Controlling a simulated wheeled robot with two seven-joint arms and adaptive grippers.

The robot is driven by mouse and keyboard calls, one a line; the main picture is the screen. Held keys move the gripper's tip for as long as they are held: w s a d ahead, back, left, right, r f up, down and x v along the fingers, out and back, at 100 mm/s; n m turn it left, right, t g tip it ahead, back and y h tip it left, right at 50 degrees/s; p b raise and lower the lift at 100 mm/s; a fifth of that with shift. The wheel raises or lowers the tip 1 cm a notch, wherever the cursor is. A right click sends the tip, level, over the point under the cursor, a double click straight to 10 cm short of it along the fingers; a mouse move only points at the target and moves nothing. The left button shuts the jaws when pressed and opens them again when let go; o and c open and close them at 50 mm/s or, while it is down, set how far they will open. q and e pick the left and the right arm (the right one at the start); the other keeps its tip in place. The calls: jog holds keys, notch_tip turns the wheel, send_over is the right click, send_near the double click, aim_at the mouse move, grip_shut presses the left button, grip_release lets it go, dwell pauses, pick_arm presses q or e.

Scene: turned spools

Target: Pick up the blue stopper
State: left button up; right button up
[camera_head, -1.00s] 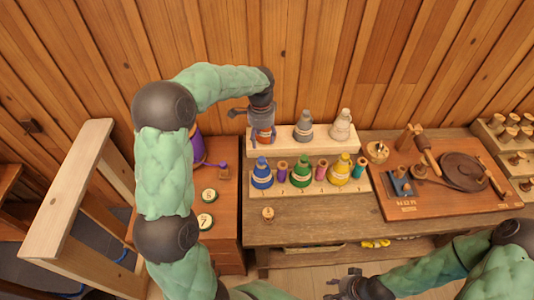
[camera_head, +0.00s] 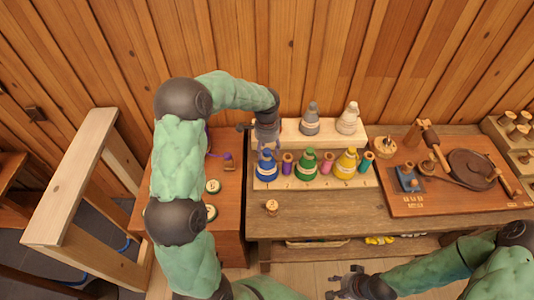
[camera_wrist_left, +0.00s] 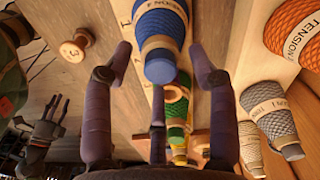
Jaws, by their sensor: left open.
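The blue stopper (camera_head: 266,167) is a cone with a pale label, standing at the left end of the lower pale shelf. My left gripper (camera_head: 266,150) is open just above and behind it in the head view, partly covering its top. In the left wrist view the blue stopper (camera_wrist_left: 168,30) lies between and beyond the spread fingers of my left gripper (camera_wrist_left: 158,52), its blunt tip toward me. I cannot tell whether a finger touches it. My right gripper (camera_head: 342,284) is low at the bottom of the head view, away from the shelf; its jaw state is unclear.
A green cone (camera_head: 306,164) and a yellow cone (camera_head: 346,163) share the shelf, with small spools between. A grey cone (camera_head: 311,120) and a white cone (camera_head: 347,118) stand on the raised step behind. A wooden knob (camera_head: 272,207) stands in front.

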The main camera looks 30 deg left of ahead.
pick_arm(q)
jog(key=shift+c, duration=0.3)
jog(key=c, duration=0.8)
jog(key=shift+r, duration=0.15)
